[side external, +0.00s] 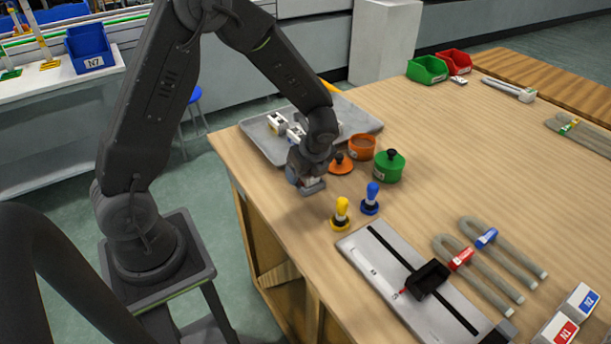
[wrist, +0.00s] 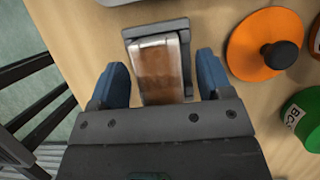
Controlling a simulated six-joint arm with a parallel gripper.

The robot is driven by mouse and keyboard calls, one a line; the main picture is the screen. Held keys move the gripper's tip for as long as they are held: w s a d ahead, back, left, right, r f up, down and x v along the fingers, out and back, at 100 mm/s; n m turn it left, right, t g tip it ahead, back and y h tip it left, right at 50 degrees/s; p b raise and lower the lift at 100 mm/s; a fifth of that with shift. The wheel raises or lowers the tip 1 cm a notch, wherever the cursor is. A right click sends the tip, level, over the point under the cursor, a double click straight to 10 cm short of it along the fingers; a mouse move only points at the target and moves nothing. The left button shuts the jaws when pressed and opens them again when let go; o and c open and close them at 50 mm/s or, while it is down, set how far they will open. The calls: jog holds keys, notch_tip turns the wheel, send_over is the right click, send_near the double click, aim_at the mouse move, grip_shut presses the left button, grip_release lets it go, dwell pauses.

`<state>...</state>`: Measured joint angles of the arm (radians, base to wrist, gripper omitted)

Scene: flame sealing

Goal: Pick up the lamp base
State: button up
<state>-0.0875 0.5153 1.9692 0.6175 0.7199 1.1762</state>
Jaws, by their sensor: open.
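A small block with a see-through, brownish top in a dark grey frame, which I take to be the lamp base (wrist: 163,72), lies on the wooden table in the wrist view. My gripper (wrist: 162,82) is open, with one blue finger on each side of the block. A gap shows between each finger and the block, and my gripper's body hides the block's near end. In the side view, my gripper (side external: 302,182) is low over the table near its left edge. The grey edge of the lamp base (side external: 314,187) shows just under it.
An orange lid (side external: 341,164), an orange pot (side external: 361,147) and a green lidded pot (side external: 388,167) stand to the right. Yellow (side external: 341,213) and blue (side external: 371,198) knobbed pieces stand nearer the front. A grey tray (side external: 362,118) lies behind.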

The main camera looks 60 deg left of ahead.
jog(key=shift+c, duration=0.3)
jog(key=c, duration=1)
jog(key=shift+o, duration=0.2)
jog(key=shift+r, duration=0.1)
